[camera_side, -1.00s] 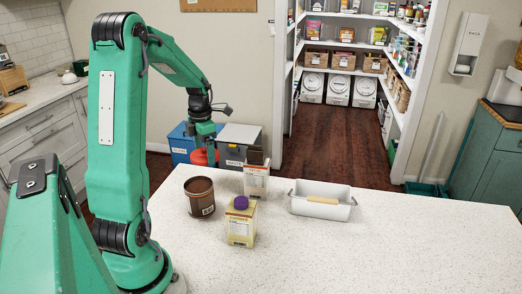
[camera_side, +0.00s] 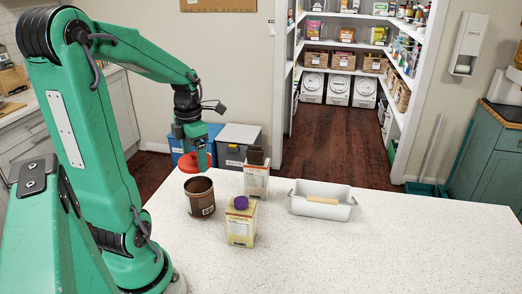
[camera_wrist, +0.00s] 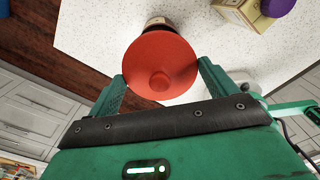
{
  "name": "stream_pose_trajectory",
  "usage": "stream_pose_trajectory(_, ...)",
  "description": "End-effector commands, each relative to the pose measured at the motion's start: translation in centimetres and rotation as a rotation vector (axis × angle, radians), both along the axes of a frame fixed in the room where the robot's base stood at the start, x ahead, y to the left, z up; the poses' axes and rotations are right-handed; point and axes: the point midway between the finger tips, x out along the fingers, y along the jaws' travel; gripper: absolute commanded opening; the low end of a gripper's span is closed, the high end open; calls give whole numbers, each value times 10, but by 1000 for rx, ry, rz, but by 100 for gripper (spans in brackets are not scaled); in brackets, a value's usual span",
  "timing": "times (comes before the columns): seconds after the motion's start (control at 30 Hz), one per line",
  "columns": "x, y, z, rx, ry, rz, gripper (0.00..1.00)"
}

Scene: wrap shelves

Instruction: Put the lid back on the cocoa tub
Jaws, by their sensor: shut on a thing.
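The cocoa tub (camera_side: 200,197) is a brown, open-topped cylinder standing upright on the white speckled counter. My gripper (camera_side: 194,156) is shut on the red round lid (camera_side: 190,165) and holds it above the tub, slightly to its left in the side view. In the wrist view the lid (camera_wrist: 160,62) sits between my two fingers (camera_wrist: 160,85), its central knob toward the camera. The lid hides most of the tub (camera_wrist: 157,22) there; only a bit of it shows past the lid's far edge.
A yellow carton with a purple cap (camera_side: 241,222) stands just right of the tub. A brown-and-white box (camera_side: 257,176) stands behind it. A white tray with handles (camera_side: 321,211) lies farther right. The front and right of the counter (camera_side: 380,250) are clear.

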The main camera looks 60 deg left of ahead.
Motion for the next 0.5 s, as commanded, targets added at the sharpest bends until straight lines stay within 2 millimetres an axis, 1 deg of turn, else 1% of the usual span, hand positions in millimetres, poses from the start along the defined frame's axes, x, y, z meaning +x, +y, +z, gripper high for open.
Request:
stream_pose_trajectory(0.27,0,0,-4,0,0,0,64)
stream_pose_trajectory(0.5,0,0,-15,-1,1,0,64)
